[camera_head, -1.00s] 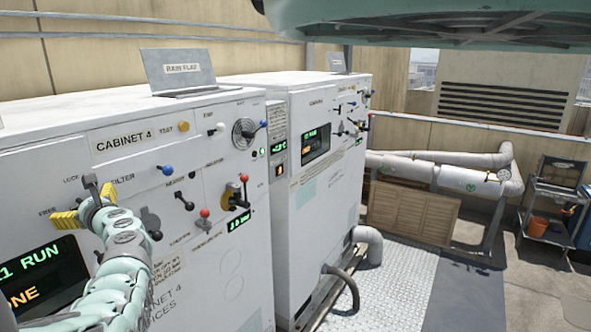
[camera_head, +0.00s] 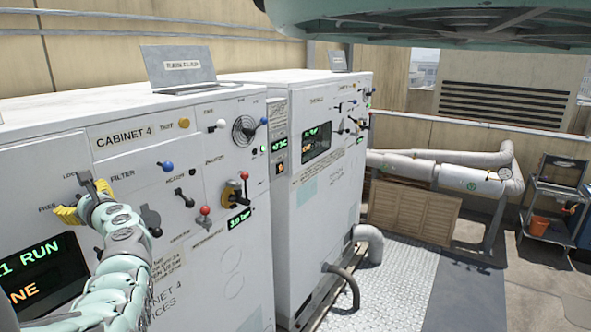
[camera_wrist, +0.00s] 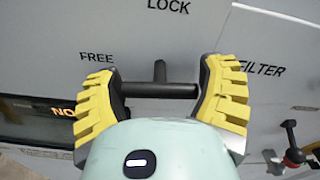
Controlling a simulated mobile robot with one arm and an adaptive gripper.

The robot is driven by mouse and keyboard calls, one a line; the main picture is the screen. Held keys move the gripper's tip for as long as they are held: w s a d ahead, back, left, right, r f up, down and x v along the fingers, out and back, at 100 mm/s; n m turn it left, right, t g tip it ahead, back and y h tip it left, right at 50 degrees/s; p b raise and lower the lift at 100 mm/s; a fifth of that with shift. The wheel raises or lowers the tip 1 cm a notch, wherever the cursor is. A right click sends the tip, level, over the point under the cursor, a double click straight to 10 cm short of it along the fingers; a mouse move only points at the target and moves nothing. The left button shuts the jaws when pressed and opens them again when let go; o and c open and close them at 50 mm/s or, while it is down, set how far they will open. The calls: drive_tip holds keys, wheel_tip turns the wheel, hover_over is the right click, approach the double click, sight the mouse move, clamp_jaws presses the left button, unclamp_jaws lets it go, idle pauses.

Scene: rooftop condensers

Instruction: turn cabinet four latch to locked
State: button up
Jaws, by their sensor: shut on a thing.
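Cabinet 4 (camera_head: 160,205) is the near white cabinet at the left of the head view. Its latch is a dark bar (camera_wrist: 158,90) with a short stub, seen in the wrist view between FREE and LOCK labels. The bar lies across the picture, and the stub points up toward LOCK. My gripper (camera_head: 86,201) is shut on the latch, with one yellow-padded finger at each end of the bar, as the wrist view (camera_wrist: 160,92) also shows. In the head view, my gripper and arm partly hide the latch.
A FILTER label and a blue-tipped lever (camera_head: 166,167) sit right of the latch. A red-tipped lever (camera_head: 204,211) is farther right. A lit display (camera_head: 38,268) is below left. A second cabinet (camera_head: 325,200) stands behind, with open floor to its right.

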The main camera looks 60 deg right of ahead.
drive_tip(key=n+b, duration=0.4)
drive_tip(key=n, duration=0.1)
drive_tip(key=shift+f+b, duration=0.25)
drive_tip(key=shift+b, duration=0.15)
drive_tip(key=n+b, duration=0.4)
drive_tip(key=b, duration=0.1)
drive_tip(key=shift+n+b, duration=0.3)
drive_tip(key=shift+b, duration=0.1)
drive_tip(key=n+b, duration=0.4)
drive_tip(key=b, duration=0.4)
drive_tip(key=shift+f, duration=0.15)
drive_tip(key=n+b, duration=0.2)
drive_tip(key=b, duration=0.2)
drive_tip(key=shift+r+n+b, duration=0.25)
drive_tip(key=shift+n+b, duration=0.25)
drive_tip(key=shift+b, duration=0.55)
drive_tip(key=shift+r, duration=0.2)
drive_tip(key=o, duration=1.1)
drive_tip(key=shift+c, duration=0.2)
drive_tip(key=shift+s, duration=0.1)
